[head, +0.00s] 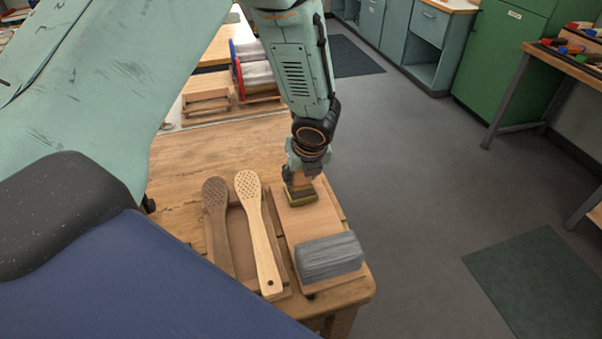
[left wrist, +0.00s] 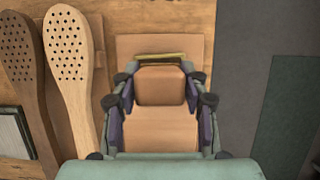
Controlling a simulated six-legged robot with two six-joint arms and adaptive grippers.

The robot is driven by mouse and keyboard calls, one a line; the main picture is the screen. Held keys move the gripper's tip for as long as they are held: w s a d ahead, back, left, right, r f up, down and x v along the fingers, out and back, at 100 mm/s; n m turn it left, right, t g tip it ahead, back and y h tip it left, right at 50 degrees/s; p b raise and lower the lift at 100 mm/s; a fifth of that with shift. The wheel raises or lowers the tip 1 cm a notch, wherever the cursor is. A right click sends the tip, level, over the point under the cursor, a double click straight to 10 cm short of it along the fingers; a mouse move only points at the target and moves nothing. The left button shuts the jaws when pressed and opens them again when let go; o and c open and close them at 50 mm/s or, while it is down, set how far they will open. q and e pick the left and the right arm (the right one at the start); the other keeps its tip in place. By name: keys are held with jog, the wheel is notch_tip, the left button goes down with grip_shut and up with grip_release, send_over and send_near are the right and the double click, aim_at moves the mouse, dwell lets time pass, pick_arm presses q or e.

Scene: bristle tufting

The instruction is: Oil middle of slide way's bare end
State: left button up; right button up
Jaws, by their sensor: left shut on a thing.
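A flat wooden board, likely the slide way (head: 314,222), lies near the table's right edge, with a grey ridged block (head: 329,257) on its near end. The board's middle is bare. My left gripper (head: 302,178) points down over the board's far part and is shut on a small wooden block with a dark yellowish pad (head: 301,194) beneath. In the left wrist view the held block (left wrist: 160,86) sits between both fingers, above the board (left wrist: 190,47). I cannot tell whether the pad touches the board. My right gripper is not in view.
Left of the board, a pale perforated wooden paddle (head: 258,230) and a darker one (head: 217,225) lie on a wooden tray (head: 240,240). Spools (head: 255,72) stand behind the table. The table's far left part is clear; floor lies beyond its right edge.

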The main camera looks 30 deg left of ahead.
pick_arm(q)
jog(key=shift+r+p, duration=2.3)
jog(key=shift+r, duration=0.45)
jog(key=shift+f, duration=0.15)
